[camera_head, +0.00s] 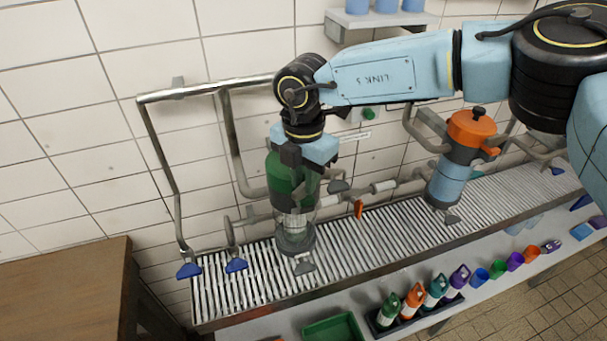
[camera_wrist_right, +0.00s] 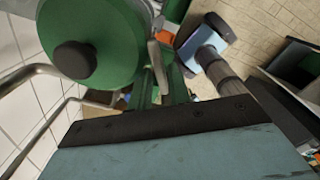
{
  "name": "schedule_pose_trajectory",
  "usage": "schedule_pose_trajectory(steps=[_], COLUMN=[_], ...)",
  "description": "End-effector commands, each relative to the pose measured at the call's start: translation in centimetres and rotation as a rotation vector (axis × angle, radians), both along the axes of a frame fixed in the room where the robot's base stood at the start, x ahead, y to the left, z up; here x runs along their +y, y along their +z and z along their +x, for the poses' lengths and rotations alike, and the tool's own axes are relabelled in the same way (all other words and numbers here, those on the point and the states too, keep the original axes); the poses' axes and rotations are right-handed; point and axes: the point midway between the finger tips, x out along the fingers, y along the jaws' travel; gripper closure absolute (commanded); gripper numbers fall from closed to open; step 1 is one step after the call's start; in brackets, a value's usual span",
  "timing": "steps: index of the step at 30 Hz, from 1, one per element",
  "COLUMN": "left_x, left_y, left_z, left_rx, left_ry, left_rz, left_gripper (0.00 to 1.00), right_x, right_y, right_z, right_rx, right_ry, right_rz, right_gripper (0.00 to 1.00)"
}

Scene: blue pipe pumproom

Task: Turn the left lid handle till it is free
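The left vessel has a green lid (camera_head: 291,178) and a clear glass lower part (camera_head: 295,225), and stands on the ribbed drain shelf. My right gripper (camera_head: 305,158) points down at the lid and hides much of its top. In the right wrist view the green lid (camera_wrist_right: 95,45) shows from close up, with a dark round knob (camera_wrist_right: 75,60) on top. Green handle-like parts (camera_wrist_right: 176,85) stick out beside it, just past my gripper's edge. The fingertips are hidden, so I cannot tell whether they touch or grip the handle. My left gripper is out of view.
A second vessel with an orange lid (camera_head: 472,130) stands to the right. Metal pipes (camera_head: 160,150) run along the tiled wall behind. A brown wooden cabinet (camera_head: 60,290) stands at the left. Bottles (camera_head: 412,302) and a green tray (camera_head: 335,328) sit on the lower shelf.

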Motion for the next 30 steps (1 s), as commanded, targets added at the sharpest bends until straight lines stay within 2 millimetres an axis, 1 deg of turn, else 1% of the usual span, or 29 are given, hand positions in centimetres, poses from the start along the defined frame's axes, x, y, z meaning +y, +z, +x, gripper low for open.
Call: schedule_pose_trajectory(steps=[5,6,10,20,26,30], left_x=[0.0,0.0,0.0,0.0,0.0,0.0], left_y=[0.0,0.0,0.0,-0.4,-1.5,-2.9], left_z=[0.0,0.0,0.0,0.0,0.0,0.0], left_rx=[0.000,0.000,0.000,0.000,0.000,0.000], left_ry=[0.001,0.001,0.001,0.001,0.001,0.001], left_rz=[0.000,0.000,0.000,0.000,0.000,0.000], left_gripper=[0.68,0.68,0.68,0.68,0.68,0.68], right_x=[0.0,0.0,0.0,0.0,0.0,-0.1], right_y=[0.0,0.0,0.0,-0.1,-0.3,-0.4], right_z=[0.0,0.0,0.0,0.0,0.0,-0.1], right_rx=[0.000,0.000,0.000,0.001,0.001,0.001], right_ry=[0.000,0.000,0.000,0.018,0.099,0.200], right_rz=[0.000,0.000,0.000,0.000,0.002,0.002], right_gripper=[0.81,0.84,1.00,1.00,1.00,1.00])
